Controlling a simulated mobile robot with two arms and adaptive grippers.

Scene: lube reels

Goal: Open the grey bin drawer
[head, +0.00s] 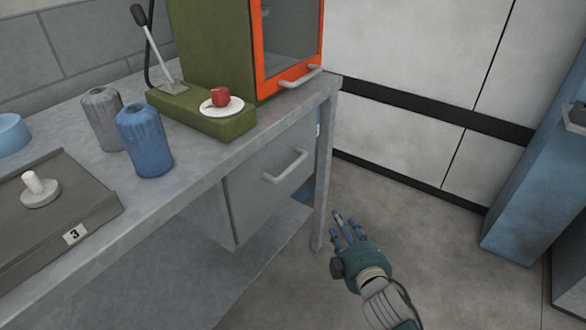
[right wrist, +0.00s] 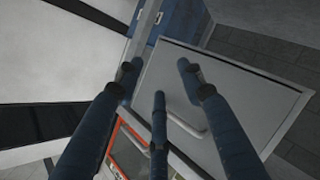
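The grey bin drawer (head: 256,184) hangs under the workbench top, and its front looks closed. Its light bar handle (head: 285,166) is on the drawer front. My right gripper (head: 346,222) is in front of the bench leg, to the right of and below the handle, apart from it. In the right wrist view the drawer (right wrist: 225,85) and its handle (right wrist: 183,122) lie beyond the spread fingers (right wrist: 158,70). The gripper is open with nothing between the fingers. My left gripper is not in either view.
The workbench (head: 200,165) carries a green machine with an orange-framed door (head: 290,45), blue (head: 145,140) and grey (head: 101,118) containers and a box marked 3 (head: 60,215). A blue cabinet (head: 540,185) stands at right. Floor (head: 420,240) between is clear.

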